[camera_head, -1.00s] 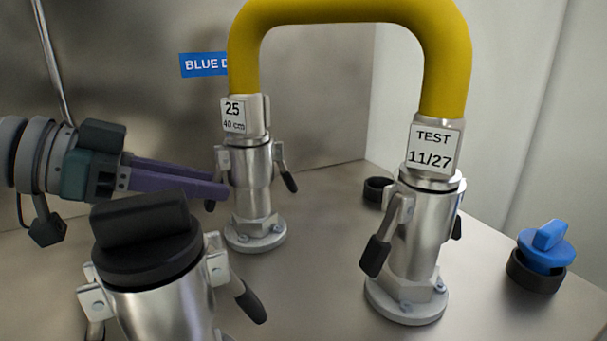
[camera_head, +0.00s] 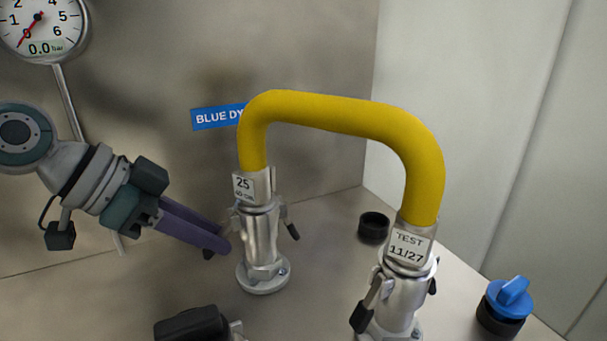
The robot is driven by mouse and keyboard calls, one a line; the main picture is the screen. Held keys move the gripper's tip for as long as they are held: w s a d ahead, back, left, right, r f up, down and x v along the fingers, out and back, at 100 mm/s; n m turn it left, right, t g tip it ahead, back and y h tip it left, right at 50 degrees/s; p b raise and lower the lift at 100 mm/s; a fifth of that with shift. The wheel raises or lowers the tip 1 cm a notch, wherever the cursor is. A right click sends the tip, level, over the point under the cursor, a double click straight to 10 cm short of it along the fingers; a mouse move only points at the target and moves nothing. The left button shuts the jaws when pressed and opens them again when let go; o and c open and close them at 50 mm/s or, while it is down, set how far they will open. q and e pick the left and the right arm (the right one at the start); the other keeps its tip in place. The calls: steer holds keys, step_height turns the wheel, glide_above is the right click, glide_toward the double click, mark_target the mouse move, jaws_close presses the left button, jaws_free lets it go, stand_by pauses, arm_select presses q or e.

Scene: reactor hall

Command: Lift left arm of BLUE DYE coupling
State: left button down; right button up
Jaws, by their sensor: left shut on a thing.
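The BLUE DYE coupling (camera_head: 261,240) is a silver cylinder on a round flange, below the left end of a yellow hose (camera_head: 345,116). Its blue BLUE DYE label (camera_head: 216,117) is on the wall behind, partly covered by the hose. The coupling's left arm (camera_head: 233,219) slants down and outward, its dark tip showing just below my fingers. My left gripper (camera_head: 224,243), with purple fingers, is shut on this arm; the fingers hide much of it. The coupling's right arm (camera_head: 291,229) hangs down. My right gripper is not in view.
A second coupling (camera_head: 398,290) tagged TEST 11/27 stands front right under the hose's other end. A black-capped fitting (camera_head: 194,325) is at the bottom edge. A black ring (camera_head: 373,227) and a blue-knobbed cap (camera_head: 507,300) are to the right. A gauge (camera_head: 42,27) is upper left.

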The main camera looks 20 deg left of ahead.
arm_select(q)
step_height(320, 180, up, 2)
steer(key=g+y+p, duration=0.1)
steer(key=p, duration=0.2)
steer(key=g+y+p, duration=0.1)
steer(key=g+p, duration=0.1)
steer(key=p, duration=0.1)
steer(key=shift+r+y+p, duration=0.25)
steer(key=shift+y+p, duration=0.05)
steer(key=shift+y, duration=0.1)
steer(key=shift+w+d+r+g+y+p, duration=0.1)
steer(key=shift+g+y+p, duration=0.45)
steer(key=shift+g, duration=0.25)
steer(key=shift+r+g+y+p, duration=0.15)
steer(key=shift+g+y+p, duration=0.15)
steer(key=shift+g+y, duration=0.6)
steer(key=shift+g, duration=0.3)
steer(key=c, duration=0.7)
jaws_free()
step_height(320, 180, up, 10)
steer(key=shift+f+p, duration=0.1)
steer(key=shift+p, duration=0.8)
